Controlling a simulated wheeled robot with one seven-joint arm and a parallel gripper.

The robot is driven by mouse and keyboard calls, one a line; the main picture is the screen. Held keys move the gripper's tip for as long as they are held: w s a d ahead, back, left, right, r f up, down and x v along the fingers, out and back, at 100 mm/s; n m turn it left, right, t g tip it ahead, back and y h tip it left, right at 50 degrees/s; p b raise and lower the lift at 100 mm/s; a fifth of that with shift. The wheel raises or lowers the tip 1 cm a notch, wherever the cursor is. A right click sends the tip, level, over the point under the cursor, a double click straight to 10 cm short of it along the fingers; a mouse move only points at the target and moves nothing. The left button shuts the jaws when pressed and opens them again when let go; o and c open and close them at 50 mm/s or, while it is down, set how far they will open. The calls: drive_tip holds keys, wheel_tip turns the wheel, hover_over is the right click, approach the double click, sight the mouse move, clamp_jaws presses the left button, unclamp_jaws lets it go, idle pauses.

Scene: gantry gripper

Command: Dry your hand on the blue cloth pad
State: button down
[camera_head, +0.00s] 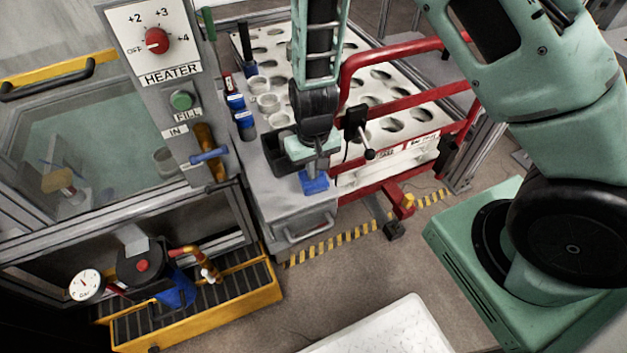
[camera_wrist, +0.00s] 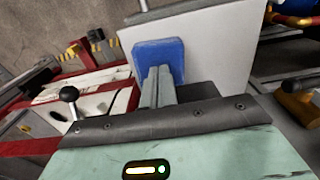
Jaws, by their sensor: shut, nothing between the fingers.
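The blue cloth pad (camera_head: 314,185) is a small square on the front part of the grey cabinet, directly below my gripper (camera_head: 312,168). In the wrist view the blue pad (camera_wrist: 160,52) lies against a pale flat surface. My gripper's two fingers (camera_wrist: 158,75) are together, empty, and point at the pad, overlapping its lower edge in that view. I cannot tell for certain whether the fingertips touch the cloth.
A red frame (camera_head: 400,97) around a white rack with round holes stands close on the right, with a black-knobbed lever (camera_head: 369,154). The heater panel (camera_head: 150,45) rises further left. Open floor lies in front.

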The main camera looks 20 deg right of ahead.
wheel_tip(320, 180, up, 7)
drive_tip(key=p, duration=0.6)
idle(0.4)
drive_tip(key=s+a+r+n+y+p, duration=0.1)
drive_tip(key=s+a+r+n, duration=0.25)
drive_tip(key=s+r, duration=0.5)
drive_tip(key=s+a+r+n+y, duration=0.15)
drive_tip(key=s+a+r, duration=0.35)
drive_tip(key=r, duration=0.6)
drive_tip(key=s+d+r+n+h, duration=0.2)
drive_tip(key=s+r, duration=0.3)
drive_tip(key=s, duration=0.1)
drive_tip(key=shift+s+d+n, duration=0.15)
drive_tip(key=shift+s+n, duration=0.15)
